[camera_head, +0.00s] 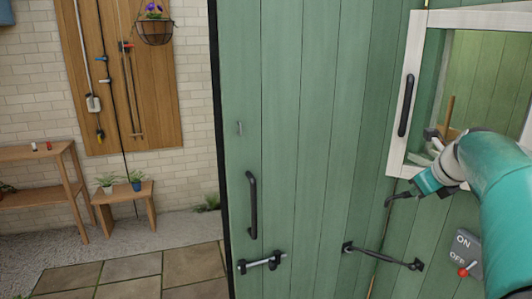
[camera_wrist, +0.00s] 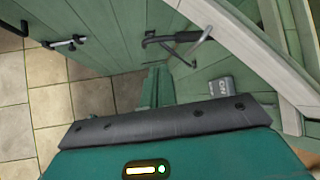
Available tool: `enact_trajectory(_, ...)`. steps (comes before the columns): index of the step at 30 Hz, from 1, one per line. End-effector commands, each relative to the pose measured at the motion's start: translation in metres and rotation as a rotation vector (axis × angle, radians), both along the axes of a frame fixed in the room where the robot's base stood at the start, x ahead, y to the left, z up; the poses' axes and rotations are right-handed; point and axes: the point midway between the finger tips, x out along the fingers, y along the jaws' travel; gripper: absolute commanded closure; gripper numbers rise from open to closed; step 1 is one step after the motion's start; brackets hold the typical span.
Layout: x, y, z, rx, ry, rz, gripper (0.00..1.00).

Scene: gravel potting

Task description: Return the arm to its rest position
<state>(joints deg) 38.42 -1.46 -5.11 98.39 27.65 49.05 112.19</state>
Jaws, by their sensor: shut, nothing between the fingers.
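My arm (camera_head: 500,205), teal with pale grey joints, reaches in from the right edge of the head view. My gripper (camera_head: 394,199) is shut and empty, pointing left in front of the green boards, just below the white window frame (camera_head: 396,150). I cannot tell from the head view whether it touches the boards.
A green door (camera_head: 300,120) has a handle (camera_head: 252,205) and a bolt (camera_head: 260,262). Paving (camera_head: 130,272), a plant bench (camera_head: 140,188) and a shelf (camera_head: 30,153) are at left.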

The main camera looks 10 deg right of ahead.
Motion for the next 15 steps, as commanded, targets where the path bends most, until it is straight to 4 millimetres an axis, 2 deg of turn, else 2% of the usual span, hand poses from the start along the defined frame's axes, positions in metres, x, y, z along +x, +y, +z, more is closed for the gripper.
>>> enact_trajectory(2,0.000,0.013,0.000,-0.033,0.012,0.053,1.00)
enact_trajectory(5,-0.003,0.048,-0.003,-0.136,0.049,0.212,1.00)
enact_trajectory(11,-0.030,0.149,-0.022,-0.488,0.152,0.750,1.00)
enact_trajectory(15,-0.061,0.212,-0.042,-0.756,0.203,1.155,1.00)
